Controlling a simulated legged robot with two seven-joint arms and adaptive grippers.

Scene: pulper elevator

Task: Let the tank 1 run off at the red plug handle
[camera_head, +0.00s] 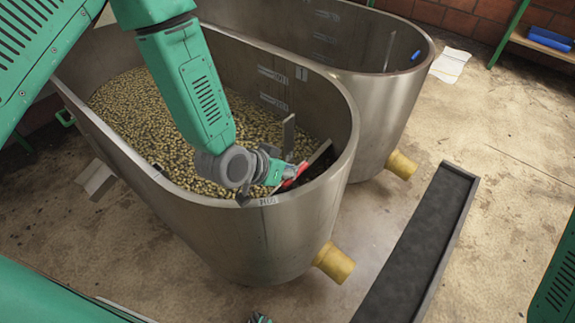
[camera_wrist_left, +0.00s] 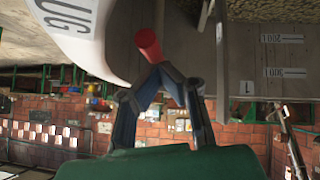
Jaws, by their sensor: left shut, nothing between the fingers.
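The near steel tank (camera_head: 235,235) holds pale beans (camera_head: 150,115), and a "PLUG" label (camera_head: 268,201) is on its rim. The red plug handle (camera_head: 302,170) is just inside its right end, beside upright metal plates. In the left wrist view the red handle (camera_wrist_left: 148,43) is a short red cylinder just beyond the fingertips. My left gripper (camera_head: 288,174) is shut and empty beside the handle, reaching down over the rim. In the left wrist view its fingertips (camera_wrist_left: 168,75) meet by the handle's near end; I cannot tell whether they touch it.
A second steel tank (camera_head: 385,110) stands behind, with a small blue handle (camera_head: 415,55). Yellow outlets stick out of the near tank (camera_head: 334,262) and the far tank (camera_head: 401,165). A long dark trough (camera_head: 425,245) lies on the floor to the right.

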